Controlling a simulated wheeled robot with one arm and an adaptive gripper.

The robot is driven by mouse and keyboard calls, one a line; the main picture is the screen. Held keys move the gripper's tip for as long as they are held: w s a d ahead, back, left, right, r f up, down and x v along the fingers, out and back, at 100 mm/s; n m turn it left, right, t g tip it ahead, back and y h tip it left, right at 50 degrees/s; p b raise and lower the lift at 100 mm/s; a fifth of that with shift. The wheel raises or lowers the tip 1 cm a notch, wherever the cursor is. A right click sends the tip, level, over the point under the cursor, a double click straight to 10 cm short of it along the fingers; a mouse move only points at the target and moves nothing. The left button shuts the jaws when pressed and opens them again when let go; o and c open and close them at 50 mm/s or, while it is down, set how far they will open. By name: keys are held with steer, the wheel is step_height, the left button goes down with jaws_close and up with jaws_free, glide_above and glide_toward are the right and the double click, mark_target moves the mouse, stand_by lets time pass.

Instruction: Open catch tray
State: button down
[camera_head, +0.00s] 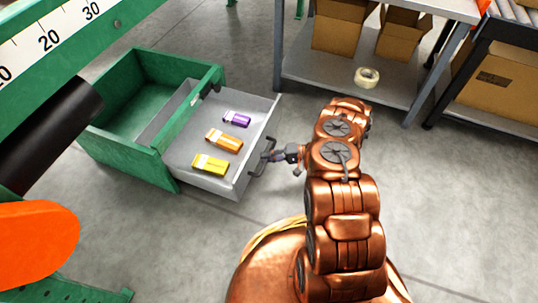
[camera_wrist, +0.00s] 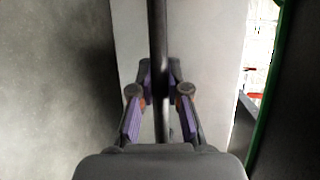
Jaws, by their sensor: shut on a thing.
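The catch tray (camera_head: 218,185) is a light grey drawer that stands pulled out to the right from its green housing (camera_head: 118,152). Inside it lie a purple block (camera_head: 237,118), an orange block (camera_head: 225,141) and a yellow block (camera_head: 210,164). A dark bar handle (camera_head: 257,170) is on the tray's right front face. My gripper (camera_head: 272,153) is at that handle. In the wrist view the handle bar (camera_wrist: 157,50) runs between the two purple-padded fingers (camera_wrist: 158,110), which are shut on it. The light tray front (camera_wrist: 205,50) shows behind the bar.
A metal shelf table (camera_head: 395,95) with cardboard boxes and a tape roll (camera_head: 366,77) stands at the back right. A roller conveyor (camera_head: 510,25) is at the far right. A green beam with a ruler (camera_head: 60,30) crosses the upper left. Grey floor is clear around the tray's front.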

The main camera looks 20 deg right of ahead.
steer(key=shift+w+d, duration=0.15)
steer(key=c, duration=1.1)
jaws_free()
steer(key=shift+c, duration=0.2)
steer(key=v, duration=1.2)
